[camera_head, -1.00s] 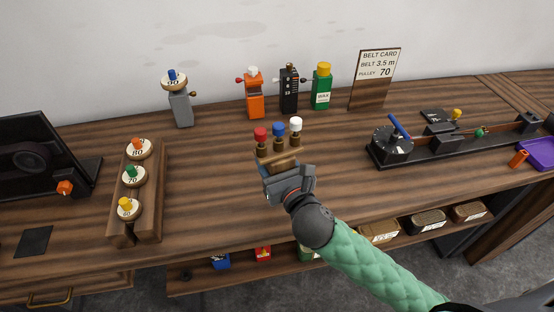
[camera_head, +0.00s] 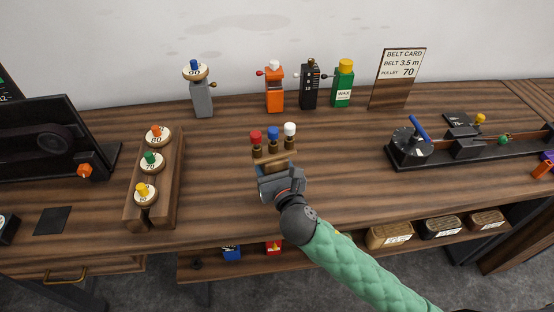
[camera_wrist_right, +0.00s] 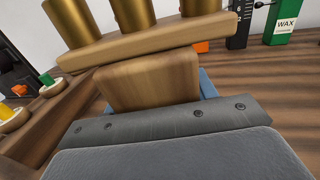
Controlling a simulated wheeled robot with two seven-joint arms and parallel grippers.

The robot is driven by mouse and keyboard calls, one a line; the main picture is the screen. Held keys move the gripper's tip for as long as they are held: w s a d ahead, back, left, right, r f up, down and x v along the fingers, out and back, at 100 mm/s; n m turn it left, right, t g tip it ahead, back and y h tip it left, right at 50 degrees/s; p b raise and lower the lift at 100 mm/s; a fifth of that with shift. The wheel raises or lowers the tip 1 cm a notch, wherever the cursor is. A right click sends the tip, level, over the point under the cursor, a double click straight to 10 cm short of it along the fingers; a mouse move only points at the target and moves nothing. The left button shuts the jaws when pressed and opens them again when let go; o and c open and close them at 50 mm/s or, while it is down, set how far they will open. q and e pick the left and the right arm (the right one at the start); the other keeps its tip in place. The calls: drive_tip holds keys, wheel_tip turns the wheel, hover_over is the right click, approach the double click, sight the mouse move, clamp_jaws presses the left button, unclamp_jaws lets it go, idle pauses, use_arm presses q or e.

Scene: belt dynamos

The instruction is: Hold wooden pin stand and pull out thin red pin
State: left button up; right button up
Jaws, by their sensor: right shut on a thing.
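The wooden pin stand (camera_head: 274,160) is near the middle of the head view, with three brass-coloured posts. Their tops are red, blue and white. The red pin (camera_head: 255,136) is at the left, the blue pin (camera_head: 273,133) in the middle and the white pin (camera_head: 290,129) at the right. My right gripper (camera_head: 279,178) is shut on the near side of the stand. The stand (camera_wrist_right: 150,80) also fills the upper wrist view, its block against the grey jaw; the coloured tops are cut off there. My left gripper is not in view.
A wooden rack (camera_head: 166,197) with numbered pulleys stands left. A grey post (camera_head: 202,98), orange (camera_head: 274,94), black (camera_head: 310,90) and green (camera_head: 343,88) containers and a belt card (camera_head: 398,78) stand behind. A black device (camera_head: 410,148) is right.

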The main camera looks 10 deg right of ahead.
drive_tip(key=shift+w+a+f+b, duration=0.1)
drive_tip(key=shift+w+a+f, duration=0.4)
drive_tip(key=shift+a+f, duration=0.3)
drive_tip(key=shift+w+a+f+b, duration=0.15)
drive_tip(key=shift+w+a+f, duration=0.35)
drive_tip(key=shift+a+f, duration=0.25)
drive_tip(key=shift+w+a+f+b, duration=0.1)
drive_tip(key=shift+w+a+f, duration=0.4)
drive_tip(key=shift+a+f, duration=0.25)
drive_tip(key=shift+s+f+p, duration=0.1)
drive_tip(key=shift+f+p, duration=0.35)
drive_tip(key=shift+f, duration=0.25)
idle(1.2)
